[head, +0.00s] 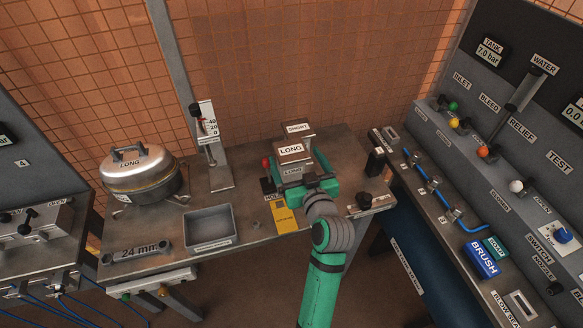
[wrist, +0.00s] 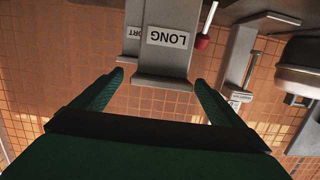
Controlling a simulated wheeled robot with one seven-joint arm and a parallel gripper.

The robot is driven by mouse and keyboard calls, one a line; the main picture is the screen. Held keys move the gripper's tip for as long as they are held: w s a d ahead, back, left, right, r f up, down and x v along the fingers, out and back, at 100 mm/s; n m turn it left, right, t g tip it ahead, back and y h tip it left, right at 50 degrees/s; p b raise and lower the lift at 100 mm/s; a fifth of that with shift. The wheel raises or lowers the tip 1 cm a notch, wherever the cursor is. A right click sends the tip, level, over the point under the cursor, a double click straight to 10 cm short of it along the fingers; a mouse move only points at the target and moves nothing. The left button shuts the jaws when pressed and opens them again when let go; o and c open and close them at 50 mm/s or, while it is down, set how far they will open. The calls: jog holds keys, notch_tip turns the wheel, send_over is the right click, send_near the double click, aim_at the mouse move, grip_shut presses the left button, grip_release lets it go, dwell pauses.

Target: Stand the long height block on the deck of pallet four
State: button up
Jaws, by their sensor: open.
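The long height block (head: 293,151) is a grey block with a LONG label, standing at the back of the bench. In the wrist view the block (wrist: 165,63) appears upside down, just beyond and between the fingertips. My gripper (head: 302,174) is open, with its green fingers on either side of the near side of the block; contact cannot be told. The fingers also show in the wrist view (wrist: 163,80). A panel marked 4 (head: 22,163) is at the far left; no pallet deck is clearly identifiable.
A block labelled SHORT (head: 299,129) stands behind the long one. A red knob (head: 266,162) is close on the left. A grey tray (head: 211,227), a lidded round pot (head: 140,176) and an upright gauge stand (head: 211,150) occupy the bench's left part.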

aim_at(291, 148)
jog(key=x, duration=0.4)
jog(key=shift+w+a, duration=0.1)
jog(key=shift+a, duration=0.1)
jog(key=shift+r, duration=0.1)
jog(key=c, duration=2)
jog(key=shift+r, duration=0.2)
jog(key=shift+c, duration=0.8)
jog(key=shift+r, duration=0.15)
